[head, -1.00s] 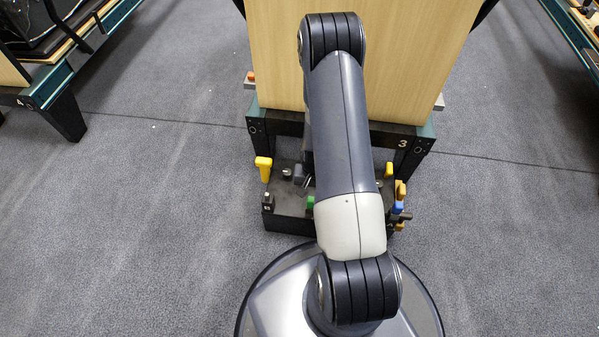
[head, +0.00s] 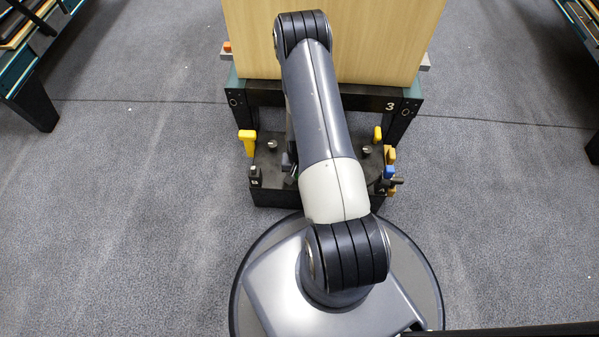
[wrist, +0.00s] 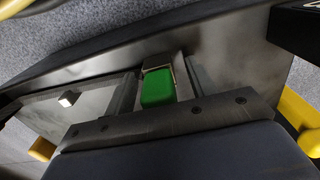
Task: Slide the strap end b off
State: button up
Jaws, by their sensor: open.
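My gripper (wrist: 157,70) is open, with one dark finger on each side of the green block. I cannot tell whether the fingers touch it. In the head view my arm covers most of the middle of the low black base (head: 320,198), and my gripper is largely hidden behind it. No strap end can be told apart for certain; a small black post (head: 255,175) with a pale mark, too small to read, stands at the base's left corner.
A yellow handle (head: 246,140) stands at the base's left. Yellow, blue (head: 389,172) and black parts crowd its right side. The frame marked 3 (head: 320,96) with a wooden panel (head: 390,40) stands behind. Grey carpet (head: 130,220) is free on both sides.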

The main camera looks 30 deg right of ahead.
jog(key=shift+c, duration=0.2)
jog(key=c, duration=1)
jog(key=shift+r+p, duration=1.75)
jog(key=shift+r, duration=1)
jog(key=shift+c, duration=0.3)
